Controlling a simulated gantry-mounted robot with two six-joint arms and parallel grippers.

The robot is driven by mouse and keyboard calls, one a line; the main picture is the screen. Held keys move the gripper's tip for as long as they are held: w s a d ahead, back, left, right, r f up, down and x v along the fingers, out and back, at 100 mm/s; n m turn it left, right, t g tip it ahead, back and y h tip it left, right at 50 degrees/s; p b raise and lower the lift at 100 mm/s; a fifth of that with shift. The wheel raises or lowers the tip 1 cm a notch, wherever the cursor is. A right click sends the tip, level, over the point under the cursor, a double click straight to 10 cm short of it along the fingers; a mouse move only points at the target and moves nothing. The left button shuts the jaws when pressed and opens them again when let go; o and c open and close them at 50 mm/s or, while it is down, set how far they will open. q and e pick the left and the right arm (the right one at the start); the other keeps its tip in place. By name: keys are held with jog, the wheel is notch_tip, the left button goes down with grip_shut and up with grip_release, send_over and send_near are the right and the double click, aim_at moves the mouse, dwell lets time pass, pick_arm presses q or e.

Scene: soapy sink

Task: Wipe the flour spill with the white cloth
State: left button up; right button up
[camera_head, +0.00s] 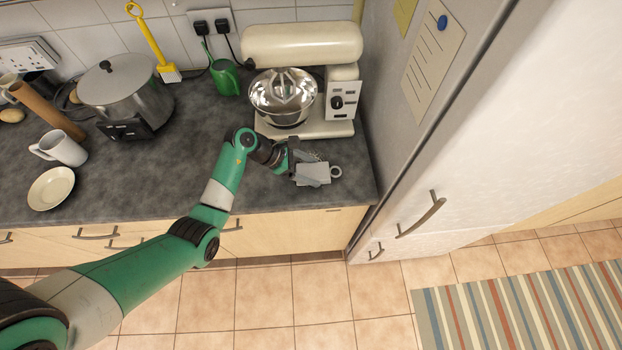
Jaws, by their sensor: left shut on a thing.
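My left gripper (296,166) is low over the dark countertop (215,150), in front of the stand mixer and near the counter's right end. A small pale ring shows at the right of this piece. Whether the cloth touches the counter is hard to tell. No flour spill can be made out; the gripper and cloth hide part of the counter there. My right gripper is not in view.
A cream stand mixer (302,45) with a steel bowl (283,97) stands just behind the gripper. The fridge (480,130) rises at the right. The counter's middle is clear.

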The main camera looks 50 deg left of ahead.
pick_arm(q)
jog(key=shift+w+a, duration=0.15)
jog(key=shift+a, duration=0.05)
jog(key=shift+w+a+f+b, duration=0.2)
jog(key=shift+a+b, duration=0.1)
jog(key=shift+b, duration=0.15)
jog(key=shift+w+a+f+b, duration=0.1)
jog(key=shift+w+a+b, duration=0.45)
jog(key=shift+a+b, duration=0.3)
jog(key=shift+w+a+b, duration=0.2)
jog(key=shift+w+b, duration=0.05)
jog(key=shift+b, duration=0.2)
jog(key=shift+w+a, duration=0.15)
jog(key=shift+a, duration=0.15)
